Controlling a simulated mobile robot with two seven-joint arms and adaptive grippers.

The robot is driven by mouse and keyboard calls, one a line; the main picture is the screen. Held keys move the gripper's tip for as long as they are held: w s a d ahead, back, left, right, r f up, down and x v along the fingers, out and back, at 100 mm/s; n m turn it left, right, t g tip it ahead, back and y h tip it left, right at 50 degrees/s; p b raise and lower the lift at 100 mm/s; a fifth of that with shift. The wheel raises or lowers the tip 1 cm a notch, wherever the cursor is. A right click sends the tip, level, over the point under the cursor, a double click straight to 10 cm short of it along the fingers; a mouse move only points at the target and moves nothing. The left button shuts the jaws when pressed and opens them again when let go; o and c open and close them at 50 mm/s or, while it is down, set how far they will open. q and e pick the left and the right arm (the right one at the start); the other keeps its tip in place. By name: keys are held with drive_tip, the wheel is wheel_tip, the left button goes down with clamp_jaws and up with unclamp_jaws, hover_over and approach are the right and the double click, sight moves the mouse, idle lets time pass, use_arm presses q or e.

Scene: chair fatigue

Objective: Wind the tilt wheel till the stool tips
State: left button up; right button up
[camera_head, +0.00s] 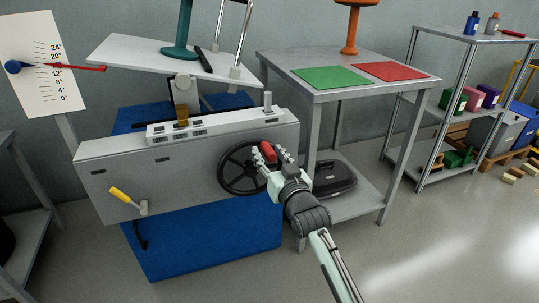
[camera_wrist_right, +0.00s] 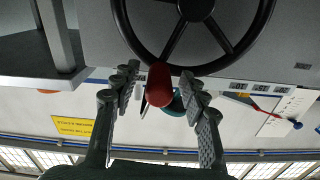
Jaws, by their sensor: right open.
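The black tilt wheel (camera_head: 224,178) sits on the front of the grey test rig, with its red handle (camera_head: 268,151) at the upper right of the rim. My right gripper (camera_head: 279,158) is at that handle. In the right wrist view the gripper (camera_wrist_right: 160,88) is open, with one finger on each side of the red handle (camera_wrist_right: 159,86); I see gaps beside it. The teal stool (camera_head: 181,38) stands on the white platform (camera_head: 125,50), which slopes down to the right. The stool's top is cut off. My left gripper is out of view.
A dial board (camera_head: 42,95) at left has a red pointer (camera_head: 85,67) between the 12 and 24 degree marks. A yellow-handled crank (camera_head: 121,195) is on the rig's front. A grey table (camera_head: 300,83) with green and red mats stands at right, close to my gripper.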

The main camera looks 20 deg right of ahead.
drive_tip(key=shift+c, duration=0.5)
clamp_jaws()
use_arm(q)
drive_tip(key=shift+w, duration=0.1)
use_arm(e)
drive_tip(key=shift+d, duration=0.1)
drive_tip(key=shift+d+f+m+p, duration=0.3)
drive_tip(key=shift+d+m+p, duration=0.35)
drive_tip(key=shift+m+p, duration=0.45)
drive_tip(key=shift+w+d+f, duration=0.1)
drive_tip(key=shift+d+f, duration=0.05)
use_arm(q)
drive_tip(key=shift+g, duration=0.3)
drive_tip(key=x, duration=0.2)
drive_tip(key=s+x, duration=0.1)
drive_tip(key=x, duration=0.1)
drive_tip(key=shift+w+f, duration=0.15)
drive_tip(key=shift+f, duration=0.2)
